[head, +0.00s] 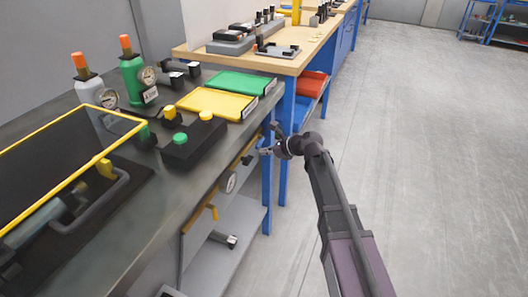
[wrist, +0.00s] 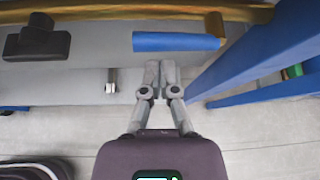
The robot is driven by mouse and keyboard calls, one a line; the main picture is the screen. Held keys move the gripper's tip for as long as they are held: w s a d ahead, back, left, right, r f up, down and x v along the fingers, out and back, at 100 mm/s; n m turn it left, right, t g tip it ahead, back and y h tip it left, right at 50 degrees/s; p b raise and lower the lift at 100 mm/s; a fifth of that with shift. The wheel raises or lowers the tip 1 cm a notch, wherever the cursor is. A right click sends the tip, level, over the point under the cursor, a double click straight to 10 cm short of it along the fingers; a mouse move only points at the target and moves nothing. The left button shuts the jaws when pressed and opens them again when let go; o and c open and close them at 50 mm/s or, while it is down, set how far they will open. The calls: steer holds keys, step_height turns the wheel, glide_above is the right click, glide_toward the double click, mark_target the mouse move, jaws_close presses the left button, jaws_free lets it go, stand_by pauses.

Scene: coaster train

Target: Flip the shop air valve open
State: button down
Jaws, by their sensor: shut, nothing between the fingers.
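In the wrist view a brass-coloured pipe (wrist: 130,14) runs across the top. A lever with a blue sleeve (wrist: 176,42) lies roughly alongside it, its brass end at the right. No label shows which valve this is. My gripper (wrist: 160,66) is shut and empty, its fingertips just below the blue sleeve in the picture; contact cannot be told.
The steel bench top (head: 190,190) holds yellow (head: 215,103) and green trays (head: 240,83) and a black button box (head: 192,143). A blue bench leg (wrist: 255,65) stands close to the right of my gripper. A grey shelf (head: 235,235) lies below; the floor at right is clear.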

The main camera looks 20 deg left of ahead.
steer(key=d+r+p, duration=0.3)
steer(key=d, duration=0.6)
steer(key=shift+s, duration=0.35)
steer(key=shift+f, duration=0.1)
steer(key=shift+d, duration=0.1)
stand_by(0.5)
steer(key=s+d+f+n+g+h, duration=0.1)
steer(key=s+d+f+n+h, duration=0.35)
steer(key=d, duration=0.65)
steer(key=s+d+f+n+h, duration=0.25)
steer(key=s+d+n, duration=0.45)
steer(key=d, duration=0.4)
steer(key=s+d+f+n+g+h, duration=0.1)
steer(key=s+d+f+n+h, duration=0.1)
steer(key=s+d+n+h, duration=0.65)
steer(key=w+d+r+m+y+p, duration=0.1)
steer(key=w+r+y+p, duration=0.1)
steer(key=r+p, duration=1.3)
steer(key=w+d+r+y+p, duration=0.1)
steer(key=w+r+p, duration=0.1)
steer(key=r+p, duration=1.3)
steer(key=shift+d+m+y+p, duration=0.2)
steer(key=shift+m+y+p, duration=0.1)
steer(key=shift+m+y, duration=0.1)
